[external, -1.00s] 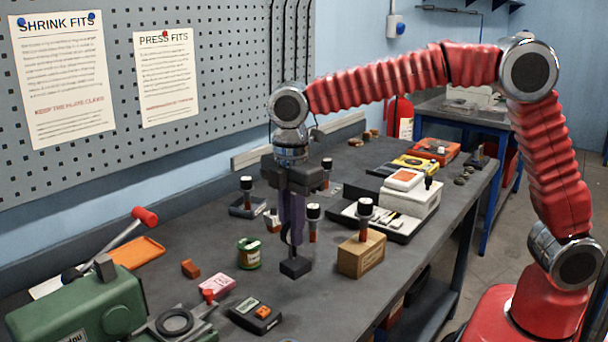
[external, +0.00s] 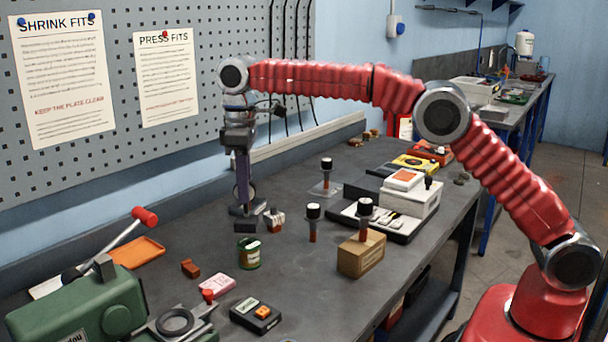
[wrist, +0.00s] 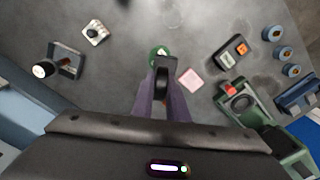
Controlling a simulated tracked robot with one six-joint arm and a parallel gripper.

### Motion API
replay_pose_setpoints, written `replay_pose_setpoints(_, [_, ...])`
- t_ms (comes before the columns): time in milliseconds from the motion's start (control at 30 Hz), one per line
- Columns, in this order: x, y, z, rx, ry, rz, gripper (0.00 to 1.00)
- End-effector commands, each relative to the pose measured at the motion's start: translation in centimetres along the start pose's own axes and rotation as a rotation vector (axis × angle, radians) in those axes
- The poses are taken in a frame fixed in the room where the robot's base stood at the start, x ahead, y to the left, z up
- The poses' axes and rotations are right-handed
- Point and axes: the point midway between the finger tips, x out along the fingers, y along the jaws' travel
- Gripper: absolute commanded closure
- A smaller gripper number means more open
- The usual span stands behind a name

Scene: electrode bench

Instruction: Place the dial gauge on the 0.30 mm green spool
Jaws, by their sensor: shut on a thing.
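My gripper (external: 243,180) is shut on the dial gauge (external: 246,227), a dark piece with a round part between the fingers and a black block at its lower end. In the wrist view the gauge (wrist: 164,68) hangs between the purple fingers of my gripper (wrist: 163,95). The green spool (external: 249,257) stands upright on the bench, in front of the gauge in the external view. In the wrist view the spool (wrist: 155,54) shows partly behind the gauge's tip. The gauge appears above the bench, apart from the spool; the 0.30 mm marking is not readable.
A pink block (external: 218,284), a small brown block (external: 190,268) and a black box with an orange button (external: 256,315) lie near the spool. A small white-and-dark item (external: 274,219) and black-topped posts (external: 313,222) stand to the right. A green machine (external: 75,310) fills the front left.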

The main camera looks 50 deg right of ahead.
Motion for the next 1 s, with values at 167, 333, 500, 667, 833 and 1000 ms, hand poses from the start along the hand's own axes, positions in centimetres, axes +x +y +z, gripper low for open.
replay_pose_setpoints(167, [-1.6,1.0,-0.7,0.159,0.003,0.001,1.00])
replay_pose_setpoints(333, [-3.0,1.1,-0.8,0.266,0.002,0.001,1.00])
replay_pose_setpoints(500, [-4.0,1.1,-0.7,0.332,0.002,0.001,1.00])
replay_pose_setpoints(667, [-4.9,1.0,-0.6,0.388,0.000,0.001,1.00])
replay_pose_setpoints(833, [-5.6,0.9,-0.3,0.452,-0.001,0.002,1.00])
replay_pose_setpoints(1000, [-5.9,0.9,0.1,0.511,0.000,0.002,1.00])
